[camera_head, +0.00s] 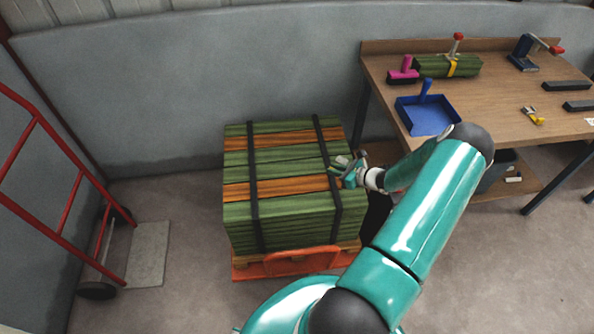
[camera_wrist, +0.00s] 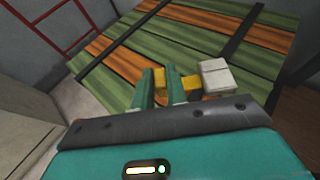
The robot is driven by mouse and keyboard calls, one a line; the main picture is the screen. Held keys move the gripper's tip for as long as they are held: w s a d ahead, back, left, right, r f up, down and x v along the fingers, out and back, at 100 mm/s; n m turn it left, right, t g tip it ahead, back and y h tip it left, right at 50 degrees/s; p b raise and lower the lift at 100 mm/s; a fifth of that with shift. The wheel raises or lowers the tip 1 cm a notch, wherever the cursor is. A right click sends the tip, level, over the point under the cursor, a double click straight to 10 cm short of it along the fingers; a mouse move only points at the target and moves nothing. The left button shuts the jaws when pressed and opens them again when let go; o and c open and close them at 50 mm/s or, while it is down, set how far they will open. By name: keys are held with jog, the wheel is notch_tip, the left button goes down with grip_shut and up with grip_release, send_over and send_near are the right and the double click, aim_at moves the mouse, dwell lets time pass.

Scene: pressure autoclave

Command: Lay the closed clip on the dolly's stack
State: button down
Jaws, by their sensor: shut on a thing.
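The dolly's stack (camera_head: 282,168) is a strapped pile of green and orange boards with two dark bands. It stands on an orange dolly (camera_head: 300,262) left of the workbench. My gripper (camera_head: 342,170) is over the right part of the stack's top. In the wrist view my gripper (camera_wrist: 165,88) is shut on the clip (camera_wrist: 216,76), a small piece with a pale grey block and yellow parts on both sides of the fingers. The stack's top (camera_wrist: 135,55) lies behind and below it. I cannot tell whether the clip touches the boards.
A workbench (camera_head: 490,92) at the right holds a blue dustpan (camera_head: 428,115), a pink-handled brush (camera_head: 403,72), a strapped green bundle (camera_head: 450,66), a blue clamp (camera_head: 526,52) and a yellow clip (camera_head: 532,115). A red hand truck (camera_head: 68,205) stands at the left.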

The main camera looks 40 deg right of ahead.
aim_at(332, 190)
notch_tip(332, 190, down, 10)
jog(key=shift+r, duration=0.1)
dwell(0.4)
jog(key=c, duration=1.4)
grip_release()
